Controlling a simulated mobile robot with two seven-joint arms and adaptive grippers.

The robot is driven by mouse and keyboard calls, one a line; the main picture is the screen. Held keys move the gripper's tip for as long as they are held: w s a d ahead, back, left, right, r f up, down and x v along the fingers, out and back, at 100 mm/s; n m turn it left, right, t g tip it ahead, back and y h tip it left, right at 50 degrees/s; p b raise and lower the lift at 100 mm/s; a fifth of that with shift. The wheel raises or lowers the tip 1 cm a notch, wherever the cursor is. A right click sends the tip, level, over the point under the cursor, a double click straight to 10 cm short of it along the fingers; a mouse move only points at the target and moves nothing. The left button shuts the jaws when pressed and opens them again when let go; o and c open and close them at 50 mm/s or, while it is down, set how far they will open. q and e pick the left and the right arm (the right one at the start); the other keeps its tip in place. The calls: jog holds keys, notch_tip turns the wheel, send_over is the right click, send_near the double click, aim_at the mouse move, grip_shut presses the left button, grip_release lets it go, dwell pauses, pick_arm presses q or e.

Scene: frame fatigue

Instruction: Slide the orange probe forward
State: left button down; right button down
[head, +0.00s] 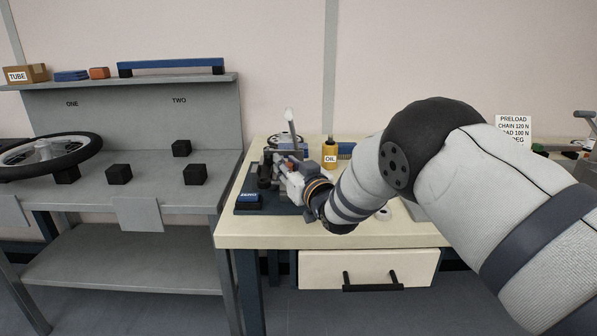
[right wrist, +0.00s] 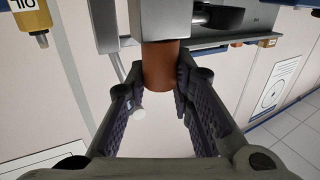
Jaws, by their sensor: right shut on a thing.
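The orange probe (right wrist: 160,68) is a short orange-brown cylinder below a grey block in the right wrist view. My right gripper (right wrist: 158,78) has one finger on each side of it and is shut on it near the fingertips. In the head view my right gripper (head: 288,180) is at the small fixture on the cream bench, and arm and gripper hide much of that fixture. The probe cannot be made out clearly there. My left gripper is in neither view.
The cream bench (head: 265,236) has a drawer (head: 368,268) in front. A yellow oil bottle (head: 330,156) stands just right of the fixture. A grey bench at left carries a wheel (head: 88,164) and black blocks (head: 118,174). A preload sign (head: 514,128) stands at the right.

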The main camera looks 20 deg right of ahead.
jog(key=c, duration=1.4)
grip_release()
jog(key=shift+d, duration=0.1)
jog(key=shift+o, duration=0.2)
jog(key=s+d, duration=0.2)
jog(key=s, duration=0.9)
jog(key=shift+s, duration=0.4)
jog(key=shift+f, duration=0.15)
